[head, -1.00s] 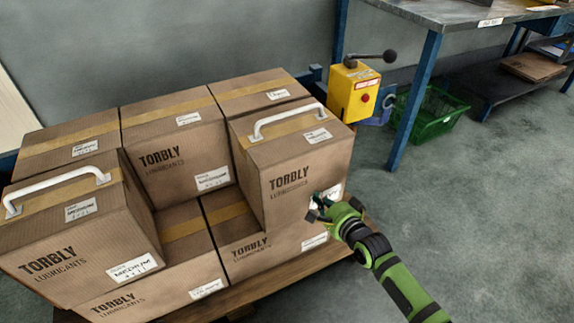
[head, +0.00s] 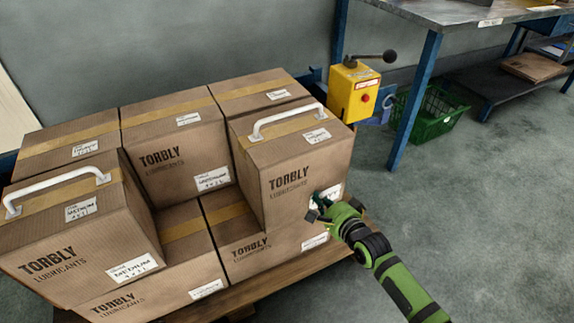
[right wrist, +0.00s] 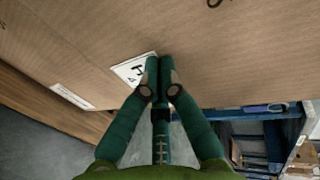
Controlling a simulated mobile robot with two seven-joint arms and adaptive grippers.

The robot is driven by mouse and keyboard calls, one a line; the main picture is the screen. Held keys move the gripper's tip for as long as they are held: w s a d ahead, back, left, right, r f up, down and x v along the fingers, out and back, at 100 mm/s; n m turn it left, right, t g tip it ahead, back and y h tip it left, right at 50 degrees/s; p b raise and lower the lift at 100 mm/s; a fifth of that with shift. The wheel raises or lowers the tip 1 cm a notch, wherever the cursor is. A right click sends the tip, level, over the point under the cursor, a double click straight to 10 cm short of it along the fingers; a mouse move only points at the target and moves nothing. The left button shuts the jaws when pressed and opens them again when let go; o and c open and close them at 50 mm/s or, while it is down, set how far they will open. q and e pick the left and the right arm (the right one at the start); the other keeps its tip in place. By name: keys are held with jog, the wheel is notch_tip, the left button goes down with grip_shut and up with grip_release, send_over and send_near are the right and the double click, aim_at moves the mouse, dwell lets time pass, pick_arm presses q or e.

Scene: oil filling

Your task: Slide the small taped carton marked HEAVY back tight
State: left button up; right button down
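The small taped carton (head: 285,165), with a white handle on top and a partly hidden label, sits on the upper layer at the front right of the stack. In the right wrist view the carton face (right wrist: 220,50) fills the upper part, with a white label (right wrist: 134,70) beginning with "H". My right gripper (head: 318,203) is shut, its fingertips together at the lower right of the front face, over the label. The fingertips also show in the right wrist view (right wrist: 160,62); they seem to touch the face. My left gripper is out of view.
Other cartons stand behind and below, and a handled MEDIUM carton (head: 75,235) is at the left. They rest on a wooden pallet (head: 290,287). A yellow control box (head: 353,95), a blue-legged table (head: 428,75) and a green crate (head: 432,112) stand beyond. Floor at right is clear.

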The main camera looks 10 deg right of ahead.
jog(key=s+p, duration=0.1)
jog(key=s+d+p, duration=0.1)
jog(key=s+p, duration=0.1)
jog(key=shift+s+d, duration=0.1)
jog(key=shift+s, duration=0.15)
dwell(0.5)
jog(key=shift+f, duration=0.1)
